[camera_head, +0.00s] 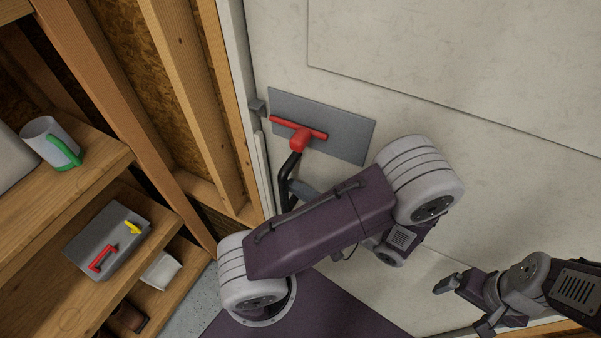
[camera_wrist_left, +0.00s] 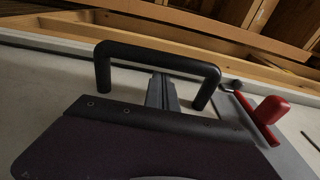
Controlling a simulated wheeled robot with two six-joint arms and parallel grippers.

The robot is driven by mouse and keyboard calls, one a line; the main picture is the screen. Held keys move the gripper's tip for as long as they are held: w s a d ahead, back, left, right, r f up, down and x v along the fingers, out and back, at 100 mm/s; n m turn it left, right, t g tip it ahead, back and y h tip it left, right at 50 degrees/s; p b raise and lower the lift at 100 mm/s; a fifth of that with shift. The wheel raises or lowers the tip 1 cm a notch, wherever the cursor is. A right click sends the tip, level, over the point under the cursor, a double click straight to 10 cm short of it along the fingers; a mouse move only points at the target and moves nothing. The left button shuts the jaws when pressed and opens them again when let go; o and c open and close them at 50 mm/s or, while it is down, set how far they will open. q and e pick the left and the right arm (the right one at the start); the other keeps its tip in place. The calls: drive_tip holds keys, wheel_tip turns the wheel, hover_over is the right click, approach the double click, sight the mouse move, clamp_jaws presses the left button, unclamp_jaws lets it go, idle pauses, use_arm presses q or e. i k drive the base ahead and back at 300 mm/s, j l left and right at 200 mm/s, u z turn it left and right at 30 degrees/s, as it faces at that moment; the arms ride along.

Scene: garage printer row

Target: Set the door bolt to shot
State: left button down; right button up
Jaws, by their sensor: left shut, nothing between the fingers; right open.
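The door bolt (camera_head: 300,136) is red, a bar with a stubby knob, on a grey plate (camera_head: 345,128) fixed to the pale door. The bar's left end lies close to a small grey block (camera_head: 257,107) at the door's edge, with a narrow gap seeming to show. In the left wrist view the red bolt knob (camera_wrist_left: 271,109) stands at the right. My left gripper (camera_wrist_left: 161,88) is shut and empty, below the bolt and beside a black pull handle (camera_wrist_left: 155,50). My right gripper (camera_head: 466,304) is open and empty at the lower right, away from the bolt.
Wooden shelves (camera_head: 120,160) stand at the left, with a mug (camera_head: 48,140) and a grey box (camera_head: 107,240) with red and yellow handles. Wall studs (camera_head: 175,80) flank the door frame. The door (camera_head: 470,70) is clear above and right of the plate.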

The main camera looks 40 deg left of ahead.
sight(302, 137)
drive_tip(key=l, duration=0.35)
drive_tip(key=j+u, duration=0.15)
drive_tip(key=u, duration=0.3)
drive_tip(key=j+u, duration=0.15)
drive_tip(key=u, duration=0.25)
drive_tip(key=j+u, duration=0.15)
drive_tip(key=u, duration=0.3)
